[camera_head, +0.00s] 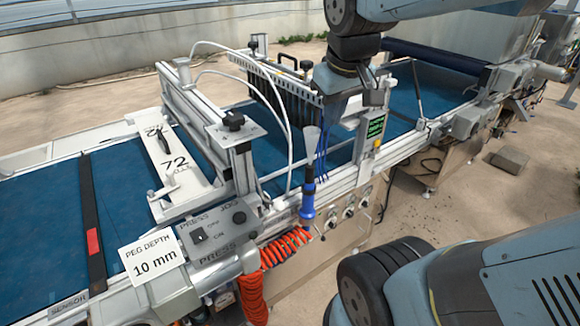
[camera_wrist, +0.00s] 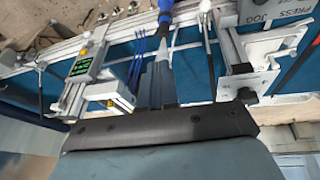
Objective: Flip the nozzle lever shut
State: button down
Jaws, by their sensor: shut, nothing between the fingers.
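My gripper (camera_head: 326,116) points down above the machine's near rail, its fingers together and empty; it also shows in the wrist view (camera_wrist: 157,72). Just beyond its fingertips is a pale tapered nozzle (camera_head: 311,145) with a blue body (camera_head: 308,200) below it. In the wrist view the nozzle (camera_wrist: 183,52) runs toward the blue body (camera_wrist: 165,12) at the top edge. I cannot tell whether the fingers touch the nozzle. No separate lever can be clearly made out, so its position cannot be told.
An orange coiled hose (camera_head: 285,246) hangs on the near side. The press jog panel (camera_head: 215,240) and a "10 mm" card (camera_head: 153,262) are to the left. A green display (camera_head: 375,127) stands at right. White tubes, blue tubes and gantry posts crowd the gripper.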

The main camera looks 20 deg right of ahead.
jog(key=w+a+f+n+g+h, duration=0.3)
jog(key=w+f+n+g, duration=0.3)
jog(key=w+f+n, duration=0.4)
jog(key=w+a+f, duration=0.1)
jog(key=w+f, duration=0.5)
jog(key=w, duration=0.1)
jog(key=shift+f, duration=0.35)
jog(key=shift+f, duration=0.1)
